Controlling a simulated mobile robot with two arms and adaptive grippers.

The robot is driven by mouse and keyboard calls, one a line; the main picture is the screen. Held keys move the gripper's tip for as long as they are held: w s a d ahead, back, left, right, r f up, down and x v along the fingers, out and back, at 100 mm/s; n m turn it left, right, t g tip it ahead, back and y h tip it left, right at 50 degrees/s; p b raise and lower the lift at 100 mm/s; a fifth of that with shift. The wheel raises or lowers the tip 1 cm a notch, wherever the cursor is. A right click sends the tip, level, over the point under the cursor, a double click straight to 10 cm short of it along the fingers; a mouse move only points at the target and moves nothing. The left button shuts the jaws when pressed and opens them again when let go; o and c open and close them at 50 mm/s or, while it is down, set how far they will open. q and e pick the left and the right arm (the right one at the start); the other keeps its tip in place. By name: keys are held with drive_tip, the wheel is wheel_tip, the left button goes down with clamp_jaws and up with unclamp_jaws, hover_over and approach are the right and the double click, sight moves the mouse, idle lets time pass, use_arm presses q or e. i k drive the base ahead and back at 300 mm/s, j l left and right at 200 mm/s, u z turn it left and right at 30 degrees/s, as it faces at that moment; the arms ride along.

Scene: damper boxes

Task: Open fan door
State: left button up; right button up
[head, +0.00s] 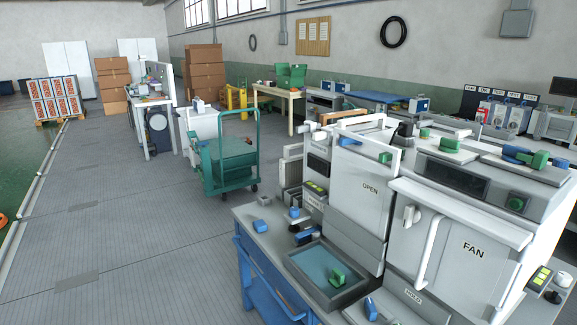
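The fan door (476,268) is a light grey panel marked "FAN" on the front of a grey box at the right. A long white bar handle (430,250) stands upright near its left edge. A small white latch-like part (410,215) sits left of the bar. The door looks closed or nearly so; I cannot tell whether there is a small gap. Its lower right part runs towards the picture's edge. Neither of my grippers is in view.
A tray with a green-handled part (337,277) and several blue parts lie on the bench (262,238). A green trolley (228,165) stands behind. The floor at left (130,240) is clear.

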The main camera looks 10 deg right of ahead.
sight(469, 257)
drive_tip(key=k+z, duration=0.1)
drive_tip(key=z, duration=1.15)
